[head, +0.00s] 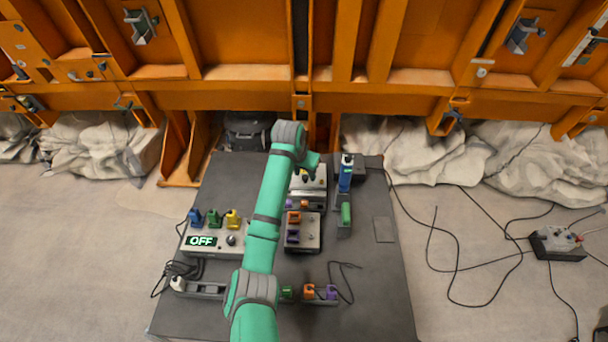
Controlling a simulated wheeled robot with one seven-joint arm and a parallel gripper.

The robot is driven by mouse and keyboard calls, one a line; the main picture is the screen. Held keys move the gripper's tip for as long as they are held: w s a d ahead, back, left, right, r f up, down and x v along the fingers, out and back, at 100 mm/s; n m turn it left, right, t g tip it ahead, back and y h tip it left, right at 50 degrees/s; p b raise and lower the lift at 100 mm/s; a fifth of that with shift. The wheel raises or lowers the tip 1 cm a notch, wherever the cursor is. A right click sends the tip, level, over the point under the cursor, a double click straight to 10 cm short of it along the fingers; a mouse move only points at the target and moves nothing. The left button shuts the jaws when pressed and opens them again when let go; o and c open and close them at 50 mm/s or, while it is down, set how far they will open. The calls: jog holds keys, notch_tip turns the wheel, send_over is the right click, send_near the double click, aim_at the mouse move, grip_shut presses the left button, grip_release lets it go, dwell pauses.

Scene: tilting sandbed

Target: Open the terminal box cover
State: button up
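A pale grey box (317,184) stands on the dark table, partly hidden under my wrist. It looks like the terminal box, but I cannot make out its cover or whether that is open. Just in front of it is a grey block (313,237) with orange and purple connectors on its left side. My green arm reaches over the table from the front. My gripper (306,174) points down at the back part of the pale box. Its fingers are small and mostly hidden, so I cannot tell whether they touch the box or are open.
A grey unit (216,241) with an OFF display and blue, green and yellow plugs stands left. A blue device (346,176) and green block (346,214) stand close right of the boxes. Connectors (309,292) and cables lie in front. Orange steel frame (240,100) rises behind.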

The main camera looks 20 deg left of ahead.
jog(key=shift+w+a+f, duration=0.1)
jog(key=shift+w+f, duration=0.1)
jog(key=shift+f, duration=0.25)
jog(key=shift+w+a+f, duration=0.1)
jog(key=shift+w+f, duration=0.1)
jog(key=shift+f, duration=0.2)
grip_shut()
jog(key=shift+w+r, duration=0.25)
jog(key=shift+r, duration=0.15)
